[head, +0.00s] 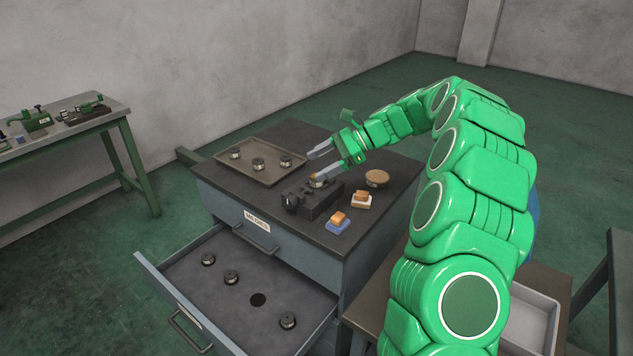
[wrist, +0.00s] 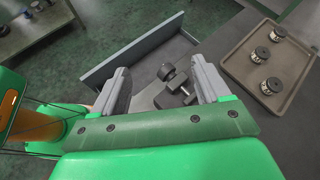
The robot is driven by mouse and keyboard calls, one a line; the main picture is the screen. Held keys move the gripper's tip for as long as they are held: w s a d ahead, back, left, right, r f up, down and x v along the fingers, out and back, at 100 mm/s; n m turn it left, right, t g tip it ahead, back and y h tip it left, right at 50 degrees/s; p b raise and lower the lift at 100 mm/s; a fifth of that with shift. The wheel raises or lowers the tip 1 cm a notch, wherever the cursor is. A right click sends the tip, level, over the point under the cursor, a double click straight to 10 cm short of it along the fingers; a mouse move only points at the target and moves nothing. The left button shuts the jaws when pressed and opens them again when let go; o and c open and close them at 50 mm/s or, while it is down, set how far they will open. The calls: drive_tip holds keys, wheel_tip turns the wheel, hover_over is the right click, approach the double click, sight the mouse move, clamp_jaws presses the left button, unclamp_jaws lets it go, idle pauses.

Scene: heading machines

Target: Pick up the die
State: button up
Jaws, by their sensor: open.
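Three stand on the tray (head: 262,177): a left die (head: 234,153), a middle die (head: 258,164) and a right die (head: 285,161). A small round metal piece, perhaps a die (head: 318,182), sits at the black fixture (head: 318,200), partly hidden by a finger. Three more sit in the open drawer, one being the front die (head: 288,320). My gripper (head: 313,167) is open and empty above the cabinet top, between tray and fixture. The wrist view shows the fixture (wrist: 178,88) between the fingers.
The drawer (head: 190,290) is pulled out and has one empty round hole (head: 257,299). A round brown-topped object (head: 377,178) and two small blocks, one on a blue base (head: 338,225), stand right of the fixture. A bench (head: 75,130) stands at left.

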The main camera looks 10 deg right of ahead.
sight(323, 185)
drive_tip(key=w+d+f+m+t+y, duration=0.1)
drive_tip(key=w+d+f+m+t, duration=0.1)
drive_tip(key=w+d+f+m, duration=0.45)
drive_tip(key=shift+n+t, duration=0.3)
drive_tip(key=shift+n, duration=0.65)
drive_tip(key=shift+w+a+f, duration=0.8)
drive_tip(key=shift+a+f, duration=0.2)
drive_tip(key=shift+a, duration=0.1)
drive_tip(key=shift+w+a+f, duration=0.8)
drive_tip(key=shift+a+f, duration=0.2)
drive_tip(key=shift+a, duration=0.1)
clamp_jaws()
drive_tip(key=shift+r, duration=0.15)
